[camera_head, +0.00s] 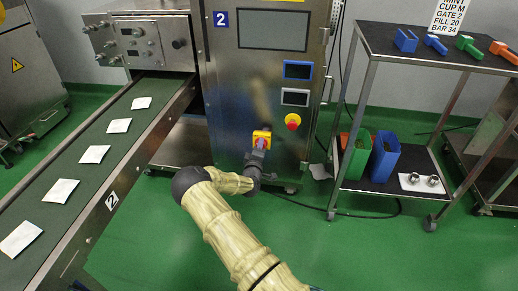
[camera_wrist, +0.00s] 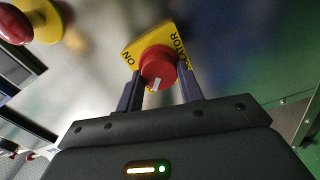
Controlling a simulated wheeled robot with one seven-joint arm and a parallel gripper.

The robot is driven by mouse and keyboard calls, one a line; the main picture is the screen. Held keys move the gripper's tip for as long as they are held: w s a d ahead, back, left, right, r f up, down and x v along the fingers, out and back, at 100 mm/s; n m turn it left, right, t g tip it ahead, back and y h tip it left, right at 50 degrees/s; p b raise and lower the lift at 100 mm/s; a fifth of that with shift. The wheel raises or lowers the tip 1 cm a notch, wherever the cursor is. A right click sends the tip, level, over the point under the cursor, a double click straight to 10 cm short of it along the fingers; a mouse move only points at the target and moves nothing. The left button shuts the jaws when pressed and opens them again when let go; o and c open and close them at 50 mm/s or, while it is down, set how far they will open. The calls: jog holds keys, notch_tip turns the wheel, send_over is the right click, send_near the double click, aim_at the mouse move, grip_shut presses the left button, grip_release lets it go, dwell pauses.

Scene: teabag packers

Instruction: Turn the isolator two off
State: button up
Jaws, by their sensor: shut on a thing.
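The isolator (camera_head: 262,136) is a yellow plate with a red rotary knob, low on the front of the steel cabinet marked 2 (camera_head: 221,19). In the wrist view the red knob (camera_wrist: 158,66) sits on the yellow plate (camera_wrist: 133,52), which reads ON at its left and has part of ISOLATOR along its right. A white mark on the knob points down and slightly left in the picture. My gripper (camera_wrist: 160,82) has its two dark fingers on either side of the knob, shut on it. In the head view my gripper (camera_head: 258,153) reaches the isolator from below and hides its lower part.
A red emergency button on a yellow base (camera_head: 293,122) is just above right of the isolator. A conveyor (camera_head: 110,195) with several white teabag packets runs along the left. A shelf trolley (camera_head: 372,187) with coloured bins stands right. Green floor between is clear.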

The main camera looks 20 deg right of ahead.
jog(key=shift+f, duration=0.1)
jog(key=o, duration=1)
jog(key=p+v, duration=0.6)
jog(key=v, duration=1.1)
jog(key=shift+s+a, duration=0.2)
